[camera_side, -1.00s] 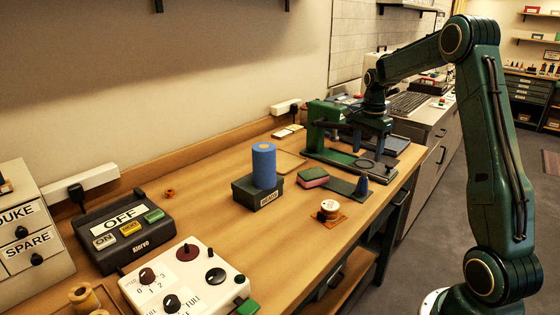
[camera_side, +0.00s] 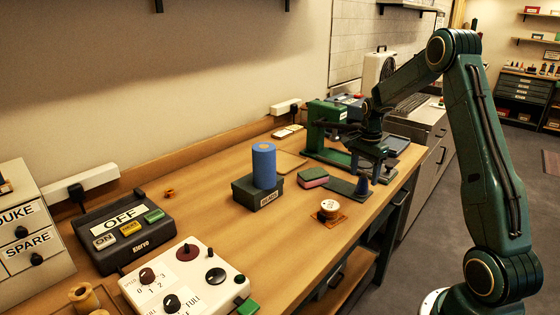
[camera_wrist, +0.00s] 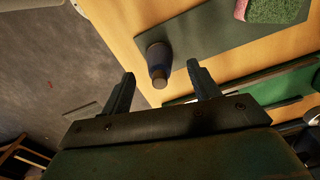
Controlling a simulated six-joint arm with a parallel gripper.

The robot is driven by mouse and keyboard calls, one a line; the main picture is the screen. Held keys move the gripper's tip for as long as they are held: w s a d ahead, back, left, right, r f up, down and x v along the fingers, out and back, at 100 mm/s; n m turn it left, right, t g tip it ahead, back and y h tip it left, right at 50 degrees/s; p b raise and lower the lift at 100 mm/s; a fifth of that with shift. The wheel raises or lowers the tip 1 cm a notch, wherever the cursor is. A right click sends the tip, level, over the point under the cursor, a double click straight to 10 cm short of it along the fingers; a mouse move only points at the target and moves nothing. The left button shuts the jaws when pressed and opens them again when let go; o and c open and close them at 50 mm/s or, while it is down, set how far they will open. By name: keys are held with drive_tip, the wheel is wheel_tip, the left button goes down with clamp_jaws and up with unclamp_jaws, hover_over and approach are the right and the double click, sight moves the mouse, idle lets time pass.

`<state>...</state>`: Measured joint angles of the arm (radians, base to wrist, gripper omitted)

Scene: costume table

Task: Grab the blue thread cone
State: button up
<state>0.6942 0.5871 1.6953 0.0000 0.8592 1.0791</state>
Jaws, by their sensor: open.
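My gripper (camera_side: 377,172) is open and empty, pointing down, above and slightly behind the cone in the side view. Both spread fingers of my gripper (camera_wrist: 160,68) show in the wrist view. Neither finger visibly touches the cone.
A pink and green sponge-like block (camera_side: 313,178) lies at the mat's left end. A blue roll (camera_side: 264,164) stands on a dark box (camera_side: 258,194). A green machine (camera_side: 323,125) stands behind the cone.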

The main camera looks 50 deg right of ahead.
sight(362, 189)
drive_tip(key=shift+f, duration=1.45)
drive_tip(key=shift+c, duration=0.4)
drive_tip(key=c, duration=1)
